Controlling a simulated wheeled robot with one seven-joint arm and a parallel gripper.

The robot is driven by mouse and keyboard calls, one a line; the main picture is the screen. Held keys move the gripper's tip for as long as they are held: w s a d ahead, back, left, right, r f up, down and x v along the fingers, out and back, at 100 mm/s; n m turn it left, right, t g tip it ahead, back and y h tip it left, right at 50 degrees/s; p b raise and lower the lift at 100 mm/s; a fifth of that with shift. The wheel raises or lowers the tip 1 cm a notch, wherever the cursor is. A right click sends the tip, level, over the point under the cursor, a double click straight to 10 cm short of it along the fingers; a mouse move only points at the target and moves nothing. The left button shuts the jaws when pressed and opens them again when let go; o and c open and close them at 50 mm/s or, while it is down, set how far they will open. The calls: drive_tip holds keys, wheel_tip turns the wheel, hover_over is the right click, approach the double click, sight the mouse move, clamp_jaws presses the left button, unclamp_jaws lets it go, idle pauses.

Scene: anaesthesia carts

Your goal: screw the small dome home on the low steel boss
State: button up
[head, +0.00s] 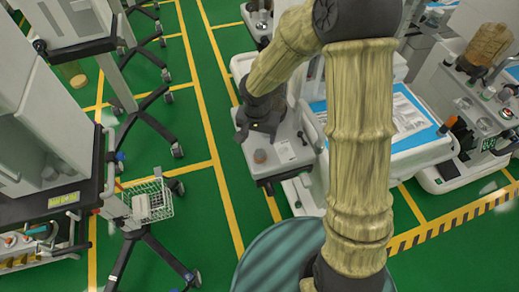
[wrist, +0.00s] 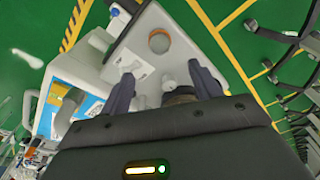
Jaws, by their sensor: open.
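My gripper (head: 258,128) is open above the pale top of a cart in the middle of the head view. In the wrist view its two dark fingers (wrist: 160,74) stand apart. I cannot tell for certain whether these are the dome and the steel boss. A short brownish round piece (wrist: 159,41) stands on the cart top beyond the fingertips; it also shows in the head view (head: 260,156), just below the gripper.
The cart top (head: 283,174) has bare room around the brown piece and a small white label (head: 285,150). A blue-edged cart (head: 437,143) stands to the right. A wire basket (head: 150,201) and wheeled stands are at left on green floor with yellow lines.

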sight(260, 152)
drive_tip(key=f, duration=0.7)
drive_tip(key=w+f, duration=0.1)
drive_tip(key=f, duration=0.2)
drive_tip(key=shift+d+f+b, duration=0.25)
drive_tip(key=shift+b, duration=0.15)
